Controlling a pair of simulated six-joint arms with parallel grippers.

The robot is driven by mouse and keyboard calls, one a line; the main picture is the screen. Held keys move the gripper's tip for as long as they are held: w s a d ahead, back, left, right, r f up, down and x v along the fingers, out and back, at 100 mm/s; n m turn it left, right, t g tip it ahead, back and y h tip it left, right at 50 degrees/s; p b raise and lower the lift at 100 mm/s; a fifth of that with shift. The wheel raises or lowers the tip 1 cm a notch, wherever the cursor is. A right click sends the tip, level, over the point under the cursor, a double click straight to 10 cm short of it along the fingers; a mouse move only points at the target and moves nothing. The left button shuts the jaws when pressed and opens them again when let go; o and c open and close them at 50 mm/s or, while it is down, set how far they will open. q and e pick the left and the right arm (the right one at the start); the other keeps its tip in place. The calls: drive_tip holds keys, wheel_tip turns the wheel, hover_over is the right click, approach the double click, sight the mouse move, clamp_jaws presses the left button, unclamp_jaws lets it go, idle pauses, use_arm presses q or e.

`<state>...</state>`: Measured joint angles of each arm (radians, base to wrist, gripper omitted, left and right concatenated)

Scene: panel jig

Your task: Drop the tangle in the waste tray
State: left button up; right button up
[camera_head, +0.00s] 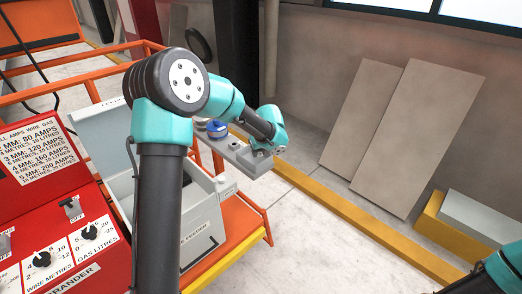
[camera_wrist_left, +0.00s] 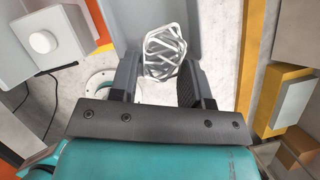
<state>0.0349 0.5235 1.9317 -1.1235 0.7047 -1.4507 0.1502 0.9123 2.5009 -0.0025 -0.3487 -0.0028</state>
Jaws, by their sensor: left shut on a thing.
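The tangle (camera_wrist_left: 163,50) is a loose cage of pale, bent wire in the left wrist view. My left gripper (camera_wrist_left: 162,75) is shut on it, with the wire between its two dark fingers and standing out past their tips. In the head view my left gripper (camera_head: 258,153) is small, at the end of the teal and black arm, over a narrow grey ledge (camera_head: 238,154). The tangle cannot be made out there. A grey surface (camera_wrist_left: 150,12) lies beyond the tangle; I cannot tell whether it is the waste tray. My right gripper is out of view.
A blue-capped part (camera_head: 217,128) stands on the grey ledge. A red control panel (camera_head: 60,240) and a grey open box (camera_head: 205,235) are at left, within an orange frame. Boards (camera_head: 420,135) lean on the wall. Floor at centre right is clear.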

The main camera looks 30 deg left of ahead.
use_arm(q)
drive_tip(key=shift+f, duration=0.5)
drive_tip(key=o, duration=0.9)
drive_tip(key=shift+r, duration=0.15)
drive_tip(key=shift+r, duration=0.2)
drive_tip(key=v, duration=1.2)
drive_tip(key=shift+r, duration=0.35)
drive_tip(key=shift+f, duration=0.1)
